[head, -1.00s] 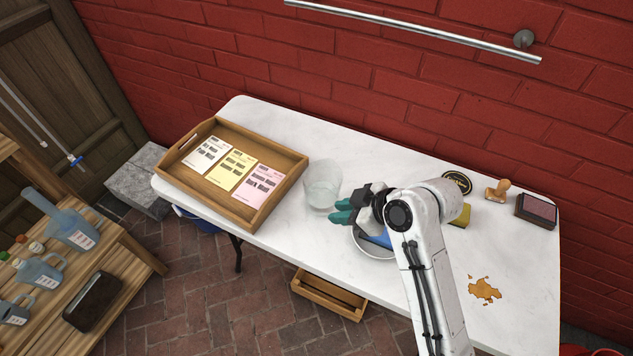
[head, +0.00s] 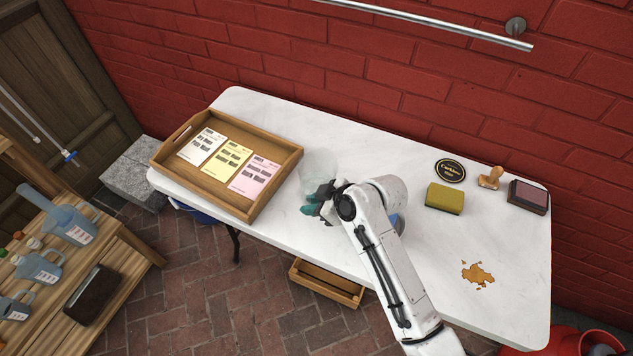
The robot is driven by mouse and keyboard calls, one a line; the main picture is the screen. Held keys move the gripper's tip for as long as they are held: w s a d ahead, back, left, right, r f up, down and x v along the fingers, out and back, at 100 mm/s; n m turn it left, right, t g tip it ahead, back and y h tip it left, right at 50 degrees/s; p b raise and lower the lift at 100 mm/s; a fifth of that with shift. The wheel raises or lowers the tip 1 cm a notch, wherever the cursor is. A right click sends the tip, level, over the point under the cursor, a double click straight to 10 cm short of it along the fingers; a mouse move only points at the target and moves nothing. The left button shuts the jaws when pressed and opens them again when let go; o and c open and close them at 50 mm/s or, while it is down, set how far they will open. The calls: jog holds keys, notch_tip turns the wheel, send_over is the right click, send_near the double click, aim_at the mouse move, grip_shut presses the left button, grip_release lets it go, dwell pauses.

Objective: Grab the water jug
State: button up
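The wooden tray (head: 286,186) with several cards is close on the left. A sponge (head: 444,198), a stamp (head: 490,178), an ink pad (head: 528,197) and a brown spill (head: 477,274) are to the right. Bluish jugs (head: 38,268) stand on the left shelf.

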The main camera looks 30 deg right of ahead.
jog(key=shift+c, duration=0.3)
grip_shut()
dwell(1.0)
